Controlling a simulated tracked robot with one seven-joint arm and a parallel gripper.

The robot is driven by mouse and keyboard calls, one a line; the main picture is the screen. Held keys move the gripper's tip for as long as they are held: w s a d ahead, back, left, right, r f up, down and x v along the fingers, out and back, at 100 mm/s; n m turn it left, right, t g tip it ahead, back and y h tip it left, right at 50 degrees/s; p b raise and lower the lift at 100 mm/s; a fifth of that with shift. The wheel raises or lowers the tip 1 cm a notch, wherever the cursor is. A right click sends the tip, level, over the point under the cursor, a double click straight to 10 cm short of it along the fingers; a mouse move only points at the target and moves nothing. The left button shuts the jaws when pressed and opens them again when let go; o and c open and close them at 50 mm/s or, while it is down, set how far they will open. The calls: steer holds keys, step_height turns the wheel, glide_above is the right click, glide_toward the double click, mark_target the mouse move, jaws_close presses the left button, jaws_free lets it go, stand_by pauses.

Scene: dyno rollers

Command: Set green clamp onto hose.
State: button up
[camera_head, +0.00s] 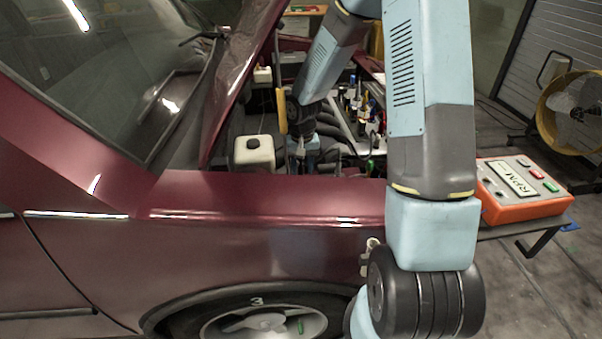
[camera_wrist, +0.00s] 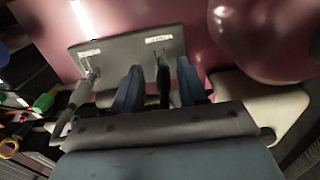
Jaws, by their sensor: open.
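My gripper (camera_wrist: 160,88) is open in the wrist view, its two blue fingers apart. A dark upright piece (camera_wrist: 164,88), perhaps the hose, shows between them; I cannot tell whether they touch it. A green piece (camera_wrist: 45,101), possibly the green clamp, is at the left of the wrist view, outside the fingers. In the head view my gripper is low in the engine bay, and its fingers are too small to make out. A small green spot (camera_head: 370,165) shows to its right there; I cannot tell if it is the clamp.
The dark red car's fender (camera_head: 270,205) borders the bay in front, and its raised hood (camera_head: 245,70) is at the left. An orange control box (camera_head: 520,190) sits on a stand at right, with a yellow fan (camera_head: 572,112) behind.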

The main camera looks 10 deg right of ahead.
step_height(320, 180, up, 11)
stand_by(0.4)
